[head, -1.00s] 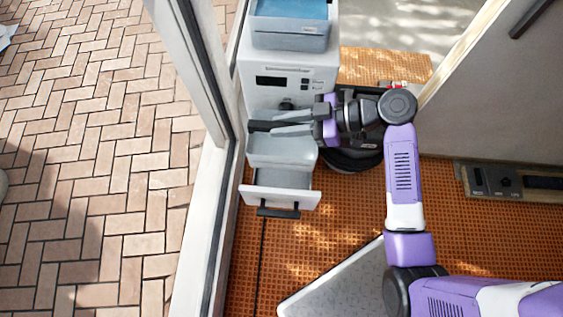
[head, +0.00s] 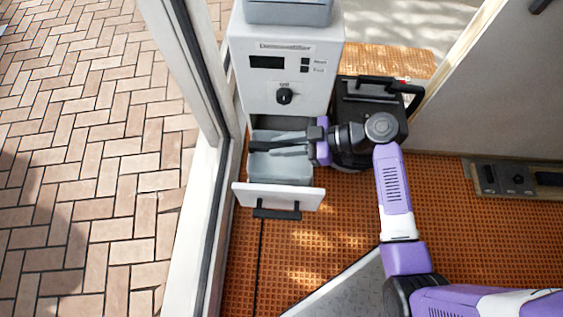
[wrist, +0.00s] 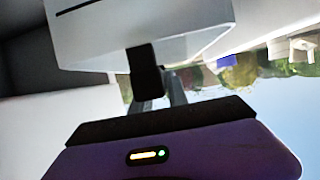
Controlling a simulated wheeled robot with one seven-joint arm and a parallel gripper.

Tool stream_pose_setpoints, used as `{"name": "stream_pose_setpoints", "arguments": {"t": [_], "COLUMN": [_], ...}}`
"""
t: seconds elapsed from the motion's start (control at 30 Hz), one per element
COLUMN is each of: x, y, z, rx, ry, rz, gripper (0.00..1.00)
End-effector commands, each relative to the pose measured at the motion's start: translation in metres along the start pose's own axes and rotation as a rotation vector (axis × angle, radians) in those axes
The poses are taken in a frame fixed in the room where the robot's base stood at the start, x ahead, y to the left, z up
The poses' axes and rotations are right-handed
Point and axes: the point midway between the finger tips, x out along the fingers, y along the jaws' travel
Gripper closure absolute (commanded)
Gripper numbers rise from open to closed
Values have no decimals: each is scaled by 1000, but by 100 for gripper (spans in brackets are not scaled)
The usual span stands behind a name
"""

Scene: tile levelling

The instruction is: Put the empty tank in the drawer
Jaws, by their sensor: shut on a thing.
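The tank (head: 285,168) is a grey, open-looking box under my gripper in the head view. It lies over the open drawer (head: 278,197), within its outline; I cannot tell whether it rests on the drawer floor. My gripper (head: 262,144) is shut on the tank's upper part, reaching in from the right. The drawer has a white front with a black handle and is pulled out from the white dehumidifier (head: 318,95). The wrist view shows a dark gripper finger (wrist: 145,75) before a pale box that I cannot identify for sure.
A grey container (head: 288,12) stands on top of the dehumidifier. A black case (head: 370,95) stands right of it, close to my wrist. A glass frame (head: 208,180) runs along the left. Orange grid floor (head: 310,250) lies open in front of the drawer.

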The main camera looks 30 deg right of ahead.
Motion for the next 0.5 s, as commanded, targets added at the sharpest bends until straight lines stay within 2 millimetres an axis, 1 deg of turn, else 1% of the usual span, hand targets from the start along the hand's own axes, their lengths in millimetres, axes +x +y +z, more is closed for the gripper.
{"name": "stream_pose_setpoints", "arguments": {"t": [0.03, 0.1, 0.37, 0.5], "x": [5, 9, 16, 24], "y": [0, 0, 1, 1], "z": [12, 22, 39, 58], "rx": [3, 2, 1, 2], "ry": [1, 1, 1, 1], "rz": [0, 1, 1, 1], "gripper": [100, 100, 100, 100]}}
